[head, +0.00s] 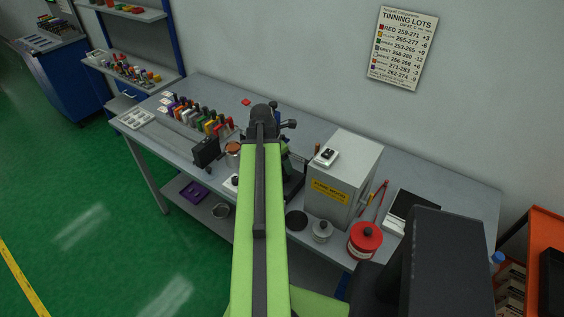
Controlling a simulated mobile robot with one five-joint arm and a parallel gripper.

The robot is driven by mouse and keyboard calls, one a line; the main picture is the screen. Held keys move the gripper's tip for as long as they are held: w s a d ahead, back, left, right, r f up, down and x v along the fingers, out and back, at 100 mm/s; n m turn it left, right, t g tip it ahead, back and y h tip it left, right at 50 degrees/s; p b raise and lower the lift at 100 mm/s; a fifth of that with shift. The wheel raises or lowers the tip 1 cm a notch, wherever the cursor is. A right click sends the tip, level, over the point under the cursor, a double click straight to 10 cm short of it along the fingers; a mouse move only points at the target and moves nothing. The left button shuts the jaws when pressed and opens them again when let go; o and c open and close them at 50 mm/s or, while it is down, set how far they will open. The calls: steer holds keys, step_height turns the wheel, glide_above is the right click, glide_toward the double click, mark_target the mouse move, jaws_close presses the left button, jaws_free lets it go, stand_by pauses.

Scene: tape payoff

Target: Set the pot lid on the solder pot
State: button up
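My arm reaches across the workbench, and its dark end with my gripper (288,124) is over the back of the bench. The fingers are too small and dark to show whether they are open or shut. A small grey metal piece with a black knob (321,231), which may be the pot lid, is at the front edge of the bench. A red round container with a black knob (365,240) stands to its right. A copper-coloured round vessel (233,149) shows left of my arm. I cannot tell which thing is the solder pot; my arm hides part of the bench.
A grey fume hood box (342,180) stands right of my arm. A dark round disc (296,219) lies at the front. Several coloured-handled tools (205,120) stand in a row at left. A wall chart (403,47) hangs above. An orange cabinet (545,235) is at right.

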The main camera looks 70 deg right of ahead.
steer(key=shift+f, duration=0.3)
steer(key=o, duration=1.6)
step_height(320, 180, up, 7)
steer(key=p, duration=0.6)
steer(key=shift+r+p, duration=0.15)
steer(key=shift+p, duration=0.25)
